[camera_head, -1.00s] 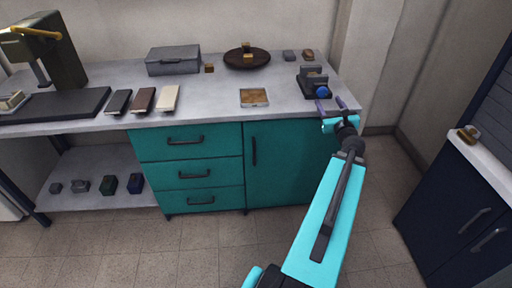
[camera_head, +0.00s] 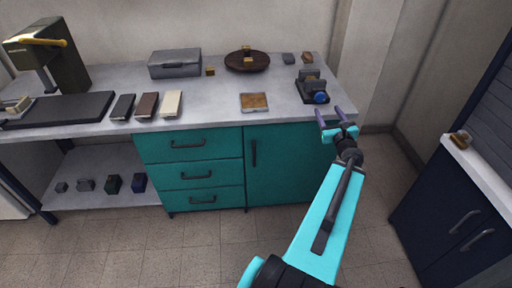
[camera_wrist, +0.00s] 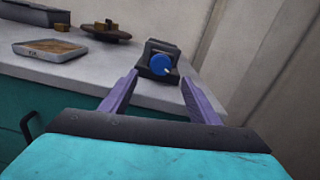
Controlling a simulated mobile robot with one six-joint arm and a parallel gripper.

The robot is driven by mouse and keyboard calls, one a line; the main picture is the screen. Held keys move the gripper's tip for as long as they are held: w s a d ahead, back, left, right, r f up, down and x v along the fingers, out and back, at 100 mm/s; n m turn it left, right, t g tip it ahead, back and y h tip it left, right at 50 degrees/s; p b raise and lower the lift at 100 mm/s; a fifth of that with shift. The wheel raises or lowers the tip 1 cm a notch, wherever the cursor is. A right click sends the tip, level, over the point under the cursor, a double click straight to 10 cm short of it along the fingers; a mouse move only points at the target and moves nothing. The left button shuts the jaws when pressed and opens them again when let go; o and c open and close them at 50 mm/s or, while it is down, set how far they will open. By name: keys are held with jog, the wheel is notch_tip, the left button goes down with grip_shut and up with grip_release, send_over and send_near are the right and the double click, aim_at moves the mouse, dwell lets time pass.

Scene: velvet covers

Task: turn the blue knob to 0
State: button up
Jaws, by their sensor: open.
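The blue knob (camera_head: 320,97) is on the front of a small dark device (camera_head: 311,84) near the right front edge of the counter. In the wrist view the blue knob (camera_wrist: 160,64) faces me, with a light pointer mark toward its lower right. The dark device (camera_wrist: 157,49) stands behind it. My gripper (camera_head: 330,115) is open and empty, just in front of the counter edge and below the knob. In the wrist view my gripper's purple fingers (camera_wrist: 157,82) stand apart, one on each side of the knob in the picture, and do not touch it.
A framed tan tile (camera_head: 254,102) lies left of the device on the grey counter (camera_head: 215,110). A round brown stand (camera_head: 247,61) and a grey case (camera_head: 175,64) are farther back. Teal cabinets (camera_head: 285,165) are below. A dark blue cabinet (camera_head: 450,205) stands at right.

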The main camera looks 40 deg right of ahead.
jog(key=shift+s+a+r+p, duration=0.2)
jog(key=shift+s+a+p, duration=0.35)
jog(key=shift+p, duration=2.35)
jog(key=shift+s+p, duration=0.15)
jog(key=shift+p, duration=0.15)
jog(key=w+a+f+n+y, duration=0.3)
jog(key=w+a+f+n, duration=0.1)
jog(key=a, duration=0.4)
jog(key=w+a+f+n+y+p, duration=0.1)
jog(key=w+a+f+n+y, duration=0.3)
jog(key=a, duration=0.5)
jog(key=w+a+f+n+y+p, duration=0.1)
jog(key=w+a+f+n+y, duration=0.3)
jog(key=w+a, duration=0.2)
jog(key=shift+w+a+f+n+g, duration=0.15)
jog(key=shift+a+f+n+g, duration=0.2)
jog(key=shift+a, duration=1.05)
